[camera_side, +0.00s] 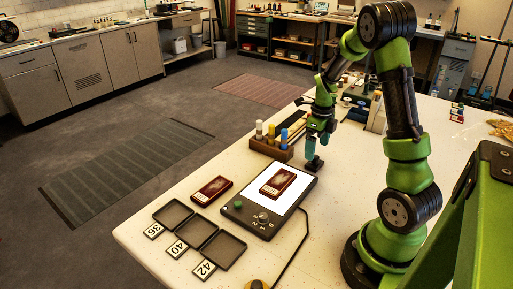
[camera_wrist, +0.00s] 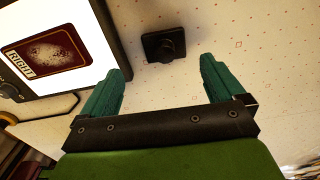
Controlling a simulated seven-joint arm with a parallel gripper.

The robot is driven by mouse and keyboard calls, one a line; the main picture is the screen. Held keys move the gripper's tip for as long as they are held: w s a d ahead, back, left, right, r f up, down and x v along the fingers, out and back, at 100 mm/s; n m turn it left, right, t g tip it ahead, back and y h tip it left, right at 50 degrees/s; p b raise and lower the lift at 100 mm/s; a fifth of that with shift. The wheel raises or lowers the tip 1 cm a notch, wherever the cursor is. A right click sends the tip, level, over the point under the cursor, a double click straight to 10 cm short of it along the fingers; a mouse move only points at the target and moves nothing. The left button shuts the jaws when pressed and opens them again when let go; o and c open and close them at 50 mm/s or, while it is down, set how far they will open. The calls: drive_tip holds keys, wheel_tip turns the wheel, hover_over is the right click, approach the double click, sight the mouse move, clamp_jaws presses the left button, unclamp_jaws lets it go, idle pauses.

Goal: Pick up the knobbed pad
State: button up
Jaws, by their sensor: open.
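The knobbed pad (camera_side: 314,164) is a small black block with a raised knob, standing on the pale table just right of the lit panel's far corner. In the wrist view the pad (camera_wrist: 163,44) lies beyond the fingertips, roughly centred between them. My gripper (camera_side: 319,138) is above the pad and points down, with teal fingers. In the wrist view my gripper (camera_wrist: 164,72) is open, with its fingers spread wide and nothing between them. The side view is too small to show the exact gap between fingertips and pad.
A lit panel (camera_side: 247,187) bears a dark red piece (camera_side: 278,183), marked RIGHT in the wrist view. Another red piece (camera_side: 211,191) lies left of it, near black trays (camera_side: 222,251) with number cards. A cable (camera_side: 292,250) crosses the table.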

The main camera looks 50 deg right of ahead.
sight(316, 156)
drive_tip(key=shift+w+d+f, duration=0.1)
drive_tip(key=shift+d+f, duration=0.1)
drive_tip(key=shift+f, duration=1.3)
drive_tip(key=shift+w+d+f, duration=0.1)
drive_tip(key=shift+d+f, duration=0.1)
drive_tip(key=shift+f, duration=1.25)
drive_tip(key=c, duration=1.1)
drive_tip(key=shift+r, duration=0.15)
drive_tip(key=shift+c, duration=0.2)
drive_tip(key=shift+r, duration=0.65)
wheel_tip(316, 156, up, 2)
drive_tip(key=shift+s+a+r, duration=0.1)
drive_tip(key=shift+s, duration=0.05)
drive_tip(key=s+a, duration=0.3)
drive_tip(key=s, duration=0.1)
drive_tip(key=s+a, duration=0.3)
drive_tip(key=a, duration=0.1)
drive_tip(key=s+a+r, duration=0.1)
drive_tip(key=s+a, duration=0.2)
drive_tip(key=s, duration=0.1)
drive_tip(key=shift+s+a+r, duration=0.1)
drive_tip(key=shift+s+a, duration=0.15)
drive_tip(key=shift+s, duration=0.1)
